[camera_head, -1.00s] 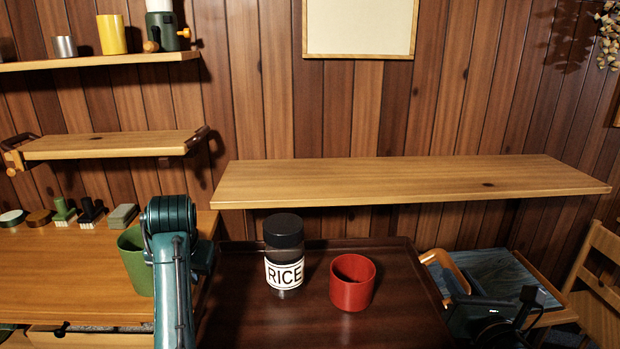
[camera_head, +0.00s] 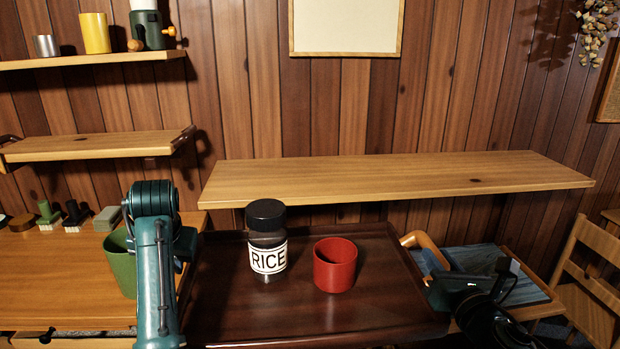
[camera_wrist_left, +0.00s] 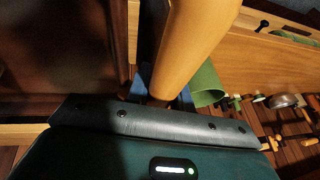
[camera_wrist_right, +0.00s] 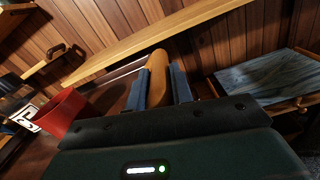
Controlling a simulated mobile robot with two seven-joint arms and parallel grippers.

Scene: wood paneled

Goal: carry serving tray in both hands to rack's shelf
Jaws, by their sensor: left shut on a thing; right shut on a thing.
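The dark brown serving tray (camera_head: 300,322) is held in front of me, looking roughly level. A black-lidded jar labelled RICE (camera_head: 267,240) and a red cup (camera_head: 335,268) stand upright on it. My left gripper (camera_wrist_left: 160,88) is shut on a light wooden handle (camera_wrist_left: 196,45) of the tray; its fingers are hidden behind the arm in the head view. My right gripper (camera_wrist_right: 158,82) is shut on the other handle (camera_head: 424,250). A long wooden shelf (camera_head: 400,176) spans the wall beyond the tray's far rim; I cannot tell whether it is the rack's shelf.
A green cup (camera_head: 122,268) stands on a wooden desk (camera_head: 60,265) at left, close to my left arm. Two wall shelves, an upper one (camera_head: 60,61) and a lower one (camera_head: 90,147), hang above. A blue-topped stand (camera_head: 500,285) and a chair (camera_head: 590,270) are at right.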

